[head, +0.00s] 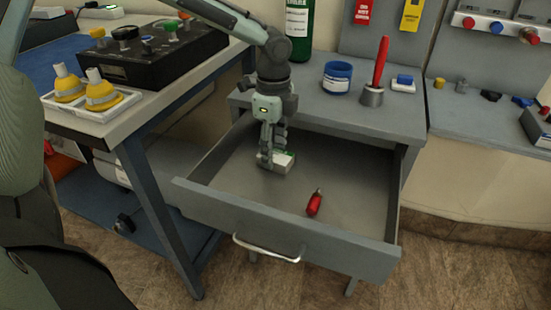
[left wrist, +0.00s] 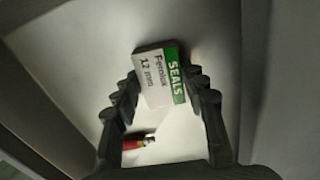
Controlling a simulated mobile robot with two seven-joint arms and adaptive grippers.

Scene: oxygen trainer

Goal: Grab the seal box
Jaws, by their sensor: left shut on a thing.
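The seal box (head: 284,162) is a small white box with a green end, in the open drawer (head: 285,232) in the head view. In the left wrist view the seal box (left wrist: 158,78) shows the print "SEALS", "Femlux" and "12 mm". My left gripper (head: 273,155) reaches down into the drawer and is shut on the box, with a finger on each side of it. The fingers (left wrist: 160,95) also show in the left wrist view. I cannot tell whether the box touches the drawer floor. My right gripper is not in view.
A small red object (head: 314,203) lies in the drawer, right and in front of the box. The drawer walls surround the gripper. A blue-and-white tin (head: 337,78) and a red-handled tool (head: 380,65) stand on the top behind. A black control box (head: 150,52) stands at left.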

